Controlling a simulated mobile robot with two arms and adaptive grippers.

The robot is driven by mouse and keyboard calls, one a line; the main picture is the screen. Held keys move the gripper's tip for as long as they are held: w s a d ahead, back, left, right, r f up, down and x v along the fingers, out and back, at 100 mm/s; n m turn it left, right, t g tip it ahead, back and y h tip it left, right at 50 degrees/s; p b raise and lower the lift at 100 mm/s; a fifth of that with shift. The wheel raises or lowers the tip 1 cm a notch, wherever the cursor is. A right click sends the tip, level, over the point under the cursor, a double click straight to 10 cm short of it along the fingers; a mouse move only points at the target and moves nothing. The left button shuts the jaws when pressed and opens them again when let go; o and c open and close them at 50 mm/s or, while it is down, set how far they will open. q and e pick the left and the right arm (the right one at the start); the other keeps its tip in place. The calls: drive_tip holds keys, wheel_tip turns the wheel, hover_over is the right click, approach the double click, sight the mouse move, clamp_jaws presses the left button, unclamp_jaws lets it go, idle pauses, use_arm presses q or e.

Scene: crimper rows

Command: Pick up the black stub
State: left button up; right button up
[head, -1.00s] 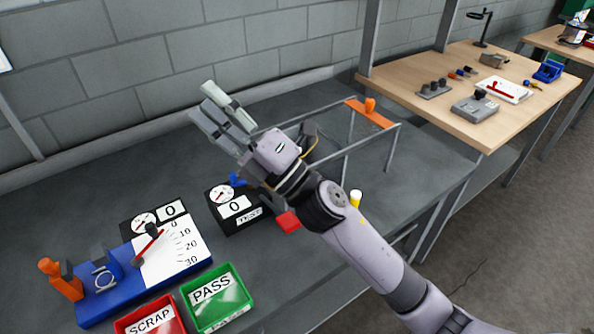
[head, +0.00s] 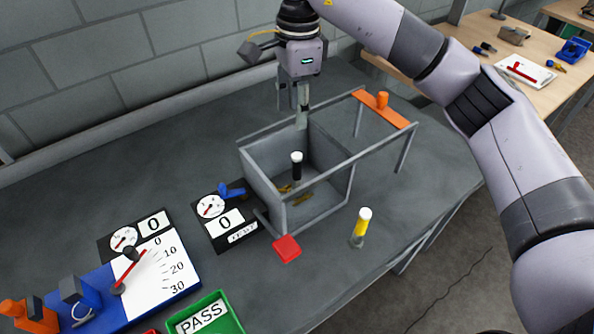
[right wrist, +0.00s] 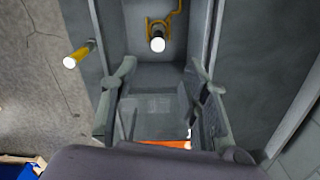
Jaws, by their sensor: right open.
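The black stub (head: 297,172) is a black upright cylinder with a white top, standing inside the open grey box (head: 320,217). In the right wrist view its white top (right wrist: 157,43) shows beyond my fingertips, by a yellow bracket. My right gripper (head: 298,112) points down over the far side of the box, above and behind the stub and apart from it. In the right wrist view its fingers (right wrist: 161,72) are spread with nothing between them. My left gripper is not in view.
A yellow stub (head: 362,228) with a white top stands right of the box. A rail frame with an orange plate (head: 388,112) extends behind it. A red pad (head: 286,249), a gauge block (head: 223,222) and the green PASS bin (head: 222,315) are in front and left.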

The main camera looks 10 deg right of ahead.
sight(298, 156)
drive_tip(key=f+p, duration=0.1)
drive_tip(key=f, duration=0.2)
drive_tip(key=f+p, duration=0.1)
drive_tip(key=f, duration=0.3)
drive_tip(key=f+p, duration=0.1)
drive_tip(key=f, duration=0.3)
drive_tip(key=shift+s+d+f, duration=0.15)
drive_tip(key=shift+d+f, duration=0.05)
drive_tip(key=shift+d, duration=0.1)
drive_tip(key=shift+a+f+p, duration=0.1)
drive_tip(key=shift+f+p, duration=0.4)
wheel_tip(298, 156, down, 4)
drive_tip(key=shift+a+r+p, duration=0.1)
drive_tip(key=shift+r+p, duration=0.15)
drive_tip(key=shift+p, duration=0.7)
drive_tip(key=shift+f, duration=0.45)
clamp_jaws()
